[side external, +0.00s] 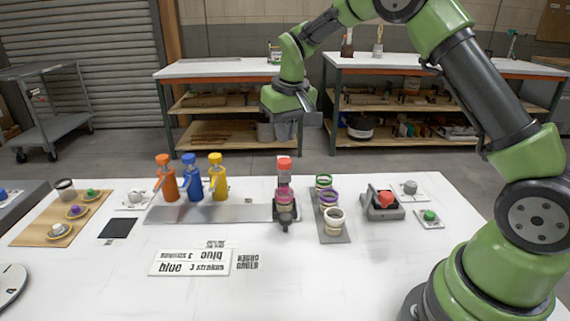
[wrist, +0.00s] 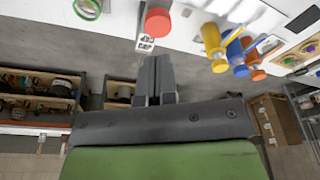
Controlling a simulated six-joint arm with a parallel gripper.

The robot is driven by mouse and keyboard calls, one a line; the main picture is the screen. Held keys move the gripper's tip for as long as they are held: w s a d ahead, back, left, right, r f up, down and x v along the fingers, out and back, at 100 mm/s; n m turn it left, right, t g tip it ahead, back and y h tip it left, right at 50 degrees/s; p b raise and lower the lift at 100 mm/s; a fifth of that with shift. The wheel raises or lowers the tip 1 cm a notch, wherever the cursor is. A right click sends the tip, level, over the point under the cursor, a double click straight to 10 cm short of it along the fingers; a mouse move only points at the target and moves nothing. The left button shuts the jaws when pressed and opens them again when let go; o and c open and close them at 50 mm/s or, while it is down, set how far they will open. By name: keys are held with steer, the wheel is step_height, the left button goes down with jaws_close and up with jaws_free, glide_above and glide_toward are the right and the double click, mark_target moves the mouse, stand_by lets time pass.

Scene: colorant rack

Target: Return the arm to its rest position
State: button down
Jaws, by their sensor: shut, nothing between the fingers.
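My gripper (side external: 288,124) hangs from my green arm in the side external view, high above the far edge of the white table. It is above the red-capped dispenser (side external: 284,165) and well apart from it. In the wrist view my gripper (wrist: 154,62) has its two dark fingers together with nothing between them. The red cap (wrist: 158,22) shows beyond the fingertips there. The arm arches over from its base at the table's right side.
Orange (side external: 166,178), blue (side external: 191,177) and yellow (side external: 217,176) pump bottles stand on a metal strip. A rack of ringed cups (side external: 334,222) and a grey device with a red top (side external: 384,202) stand to the right. The table's front middle holds flat printed labels (side external: 190,262).

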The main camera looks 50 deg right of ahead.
steer(key=shift+r, duration=0.5)
steer(key=shift+s+a+r, duration=0.1)
steer(key=shift+r, duration=0.2)
steer(key=s+a+r+t+y, duration=0.1)
steer(key=s+a+r+t, duration=0.1)
steer(key=s+a+r, duration=0.5)
steer(key=s+r+t+y, duration=0.15)
steer(key=s+r, duration=0.35)
steer(key=s, duration=0.7)
steer(key=s+a+f+m+t, duration=0.1)
steer(key=s, duration=0.6)
steer(key=shift+a+f, duration=0.25)
steer(key=shift+f, duration=0.05)
